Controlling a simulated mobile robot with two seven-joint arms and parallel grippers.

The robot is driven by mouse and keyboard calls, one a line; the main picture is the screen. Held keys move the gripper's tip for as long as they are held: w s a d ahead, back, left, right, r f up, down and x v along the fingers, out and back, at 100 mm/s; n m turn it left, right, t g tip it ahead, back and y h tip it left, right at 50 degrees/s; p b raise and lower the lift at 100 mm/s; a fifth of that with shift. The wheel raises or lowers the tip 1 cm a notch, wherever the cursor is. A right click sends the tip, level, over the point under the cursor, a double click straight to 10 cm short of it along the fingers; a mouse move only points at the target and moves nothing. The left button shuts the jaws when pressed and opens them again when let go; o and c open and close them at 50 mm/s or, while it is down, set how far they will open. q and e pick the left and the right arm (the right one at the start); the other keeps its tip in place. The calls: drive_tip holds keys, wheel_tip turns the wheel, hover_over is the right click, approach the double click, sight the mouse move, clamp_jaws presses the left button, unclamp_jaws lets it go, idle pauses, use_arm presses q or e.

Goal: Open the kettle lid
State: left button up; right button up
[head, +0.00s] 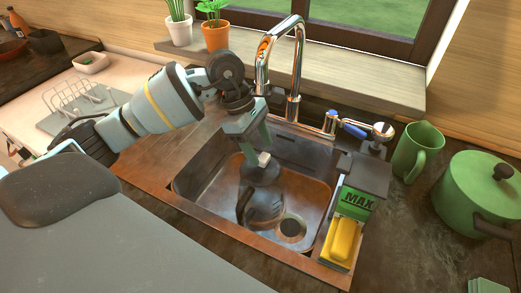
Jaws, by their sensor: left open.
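A dark kettle (264,208) stands in the metal sink, with its curved handle on the left side. Its top is partly covered by my left gripper, and I cannot make out whether the lid is raised. My left gripper (259,163) comes down from above, open, with its fingers at or just above the kettle's top. I cannot tell whether the fingers touch it. My right gripper is not in view.
The sink (310,188) has a chrome faucet (296,75) behind it. A green MAX box (357,198) and yellow sponge (344,240) sit at its right edge. A green mug (414,152) and green pot (478,195) stand farther right. A dish rack (75,98) is at left.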

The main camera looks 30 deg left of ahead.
use_arm(q)
drive_tip(key=shift+x, duration=1.15)
drive_tip(key=shift+c, duration=0.4)
drive_tip(key=shift+a, duration=0.1)
clamp_jaws()
